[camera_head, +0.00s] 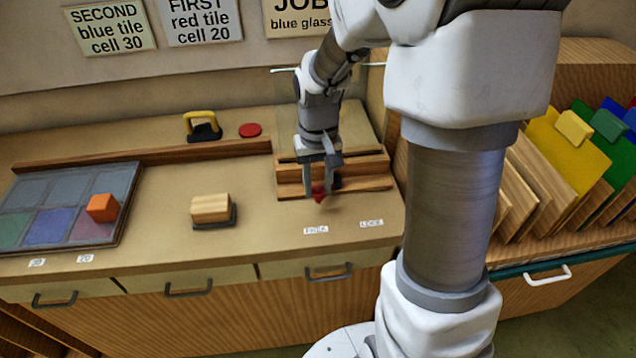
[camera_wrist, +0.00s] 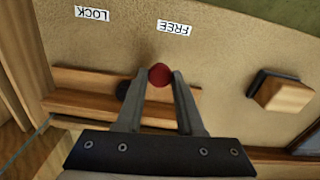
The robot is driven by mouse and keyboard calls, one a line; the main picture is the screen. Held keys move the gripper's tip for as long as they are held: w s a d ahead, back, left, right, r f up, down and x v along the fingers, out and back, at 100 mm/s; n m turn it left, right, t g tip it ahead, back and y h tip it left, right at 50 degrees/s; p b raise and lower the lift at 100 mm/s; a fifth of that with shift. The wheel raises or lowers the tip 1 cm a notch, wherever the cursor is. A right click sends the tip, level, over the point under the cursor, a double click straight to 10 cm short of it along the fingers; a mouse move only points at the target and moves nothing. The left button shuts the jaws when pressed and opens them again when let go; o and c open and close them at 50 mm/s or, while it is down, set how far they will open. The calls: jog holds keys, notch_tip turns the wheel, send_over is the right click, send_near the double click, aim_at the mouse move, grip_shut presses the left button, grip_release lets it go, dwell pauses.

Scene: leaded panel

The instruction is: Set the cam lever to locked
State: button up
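The cam lever's red knob (camera_head: 318,190) is at the front edge of the wooden strips on the bench. It also shows in the wrist view (camera_wrist: 160,74), between my fingertips. My gripper (camera_head: 321,188) points down, with one finger on each side of the knob. In the wrist view my gripper's tips (camera_wrist: 161,78) look close against the knob; whether they press on it is unclear. A dark round part (camera_wrist: 124,90) shows beside the left finger. The FREE label (camera_wrist: 174,28) is nearest the knob; the LOCK label (camera_wrist: 92,14) is farther off. The lever's arm is mostly hidden.
A wooden-handled block (camera_head: 211,209) stands left of my gripper. A glass panel tray (camera_head: 128,215) with an orange cube (camera_head: 102,208) is at far left. A yellow-handled tool (camera_head: 202,126) and a red disc (camera_head: 250,130) lie behind. Upright boards (camera_head: 520,190) stand at right.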

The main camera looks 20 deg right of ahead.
grip_shut()
dwell(1.0)
